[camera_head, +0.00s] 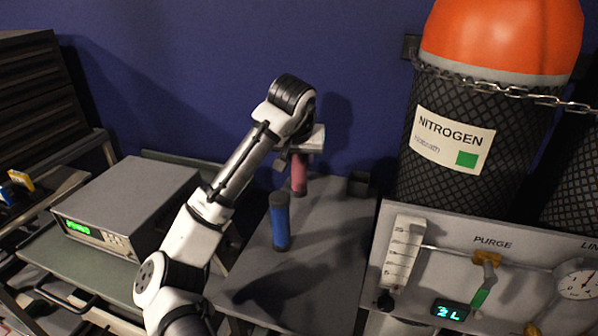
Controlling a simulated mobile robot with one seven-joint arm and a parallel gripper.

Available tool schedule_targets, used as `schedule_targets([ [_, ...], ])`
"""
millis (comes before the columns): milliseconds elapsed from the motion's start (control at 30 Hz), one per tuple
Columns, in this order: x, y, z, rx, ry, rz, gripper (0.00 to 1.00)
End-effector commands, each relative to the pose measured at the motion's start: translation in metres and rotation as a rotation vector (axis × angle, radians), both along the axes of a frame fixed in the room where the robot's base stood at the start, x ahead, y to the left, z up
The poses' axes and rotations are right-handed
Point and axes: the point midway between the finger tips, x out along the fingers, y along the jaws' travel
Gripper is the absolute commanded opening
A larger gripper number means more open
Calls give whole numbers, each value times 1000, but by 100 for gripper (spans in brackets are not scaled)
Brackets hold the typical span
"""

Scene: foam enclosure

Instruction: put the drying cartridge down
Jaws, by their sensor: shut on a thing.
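A pink-red cartridge (299,174) is upright under my gripper (299,155), at the back of the grey bench top (328,240). My gripper is shut on its upper end, and my wrist hides part of the fingers. I cannot tell whether the cartridge's lower end touches the bench. A blue cartridge (280,224) with a dark cap stands upright on the bench, in front and slightly left of the pink-red one.
A grey instrument (125,205) stands left. The purge panel (480,262) and chained nitrogen cylinder (480,110) are right. The bench's right middle is clear.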

Motion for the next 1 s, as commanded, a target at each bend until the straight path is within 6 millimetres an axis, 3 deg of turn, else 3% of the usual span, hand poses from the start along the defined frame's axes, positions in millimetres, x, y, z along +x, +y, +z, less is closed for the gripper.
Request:
schedule_targets([
  [267, 0, 1, -38, -1, 0, 2, 10],
  [633, 0, 0, -43, -1, 0, 0, 10],
  [667, 0, 0, -43, -1, 1, 0, 38],
  [700, 0, 0, -42, 0, 0, 0, 44],
  [833, 0, 0, -42, 0, 0, 0, 59],
  [1000, 0, 0, -42, 0, 0, 0, 59],
])
